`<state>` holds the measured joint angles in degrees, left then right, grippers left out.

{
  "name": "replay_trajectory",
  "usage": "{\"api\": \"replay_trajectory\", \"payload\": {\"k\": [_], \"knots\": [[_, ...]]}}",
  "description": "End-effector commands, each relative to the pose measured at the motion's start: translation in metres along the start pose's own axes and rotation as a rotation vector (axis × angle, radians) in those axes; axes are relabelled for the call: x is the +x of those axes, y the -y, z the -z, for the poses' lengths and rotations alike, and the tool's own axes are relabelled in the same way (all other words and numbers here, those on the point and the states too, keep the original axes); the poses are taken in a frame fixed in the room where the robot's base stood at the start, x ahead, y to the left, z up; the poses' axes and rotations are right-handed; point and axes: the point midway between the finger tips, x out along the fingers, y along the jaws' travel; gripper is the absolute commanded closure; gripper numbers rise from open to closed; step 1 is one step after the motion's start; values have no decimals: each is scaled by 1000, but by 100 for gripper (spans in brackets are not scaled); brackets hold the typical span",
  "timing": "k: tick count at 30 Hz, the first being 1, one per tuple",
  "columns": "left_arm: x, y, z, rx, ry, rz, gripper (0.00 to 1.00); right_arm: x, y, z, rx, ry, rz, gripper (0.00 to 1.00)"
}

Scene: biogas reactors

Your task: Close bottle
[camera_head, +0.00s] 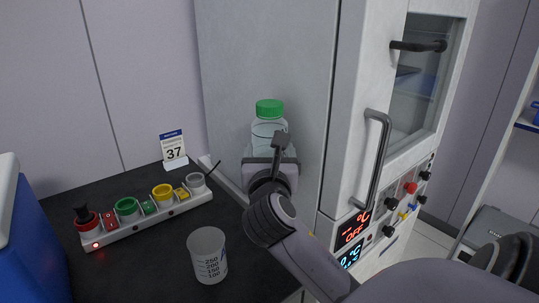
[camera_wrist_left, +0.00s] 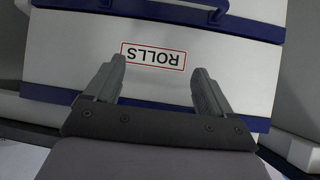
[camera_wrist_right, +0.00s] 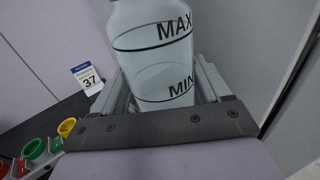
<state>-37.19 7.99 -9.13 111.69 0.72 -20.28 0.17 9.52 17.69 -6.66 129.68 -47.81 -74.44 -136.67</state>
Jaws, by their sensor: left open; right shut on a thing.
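A clear bottle (camera_head: 268,130) with a green cap (camera_head: 270,108) on top stands upright in the grip of my right gripper (camera_head: 272,158). In the right wrist view the bottle (camera_wrist_right: 155,55) fills the space between the fingers of the right gripper (camera_wrist_right: 165,88), with MAX and MIN lines on it. Only the lower edge of the green cap shows there, so I cannot tell from it how the cap sits. My left gripper (camera_wrist_left: 155,88) is open and empty, in front of a white box marked ROLLS (camera_wrist_left: 240,65). The left gripper is not in the head view.
On the dark table (camera_head: 130,262) stand a beaker (camera_head: 208,255), a rack (camera_head: 150,222) with coloured holders and a small 37 sign (camera_head: 173,150). A blue box (camera_head: 38,240) is at left. A grey cabinet (camera_head: 270,60) with handles stands close behind the bottle.

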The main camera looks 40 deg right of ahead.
Motion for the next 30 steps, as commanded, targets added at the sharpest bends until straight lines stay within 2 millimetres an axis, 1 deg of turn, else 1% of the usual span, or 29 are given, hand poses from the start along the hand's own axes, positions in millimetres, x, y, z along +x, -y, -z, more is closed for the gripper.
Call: {"api": "replay_trajectory", "payload": {"k": [1,4,5,6,17,20,30], "knots": [[0,0,0,0,0,0,17,0,0,-2,2,6,0,100],[0,0,0,0,0,0,17,0,0,0,1,6,0,100],[0,0,0,0,0,0,17,0,0,3,-1,0,1,17],[0,0,0,0,0,0,17,0,0,3,0,0,0,13],[0,0,0,0,0,0,17,-1,0,0,1,0,-1,13],[0,0,0,0,0,0,17,-14,-1,1,0,-1,-3,13],[1,0,-1,0,0,0,17,-86,-1,1,2,-2,-4,13]]}}
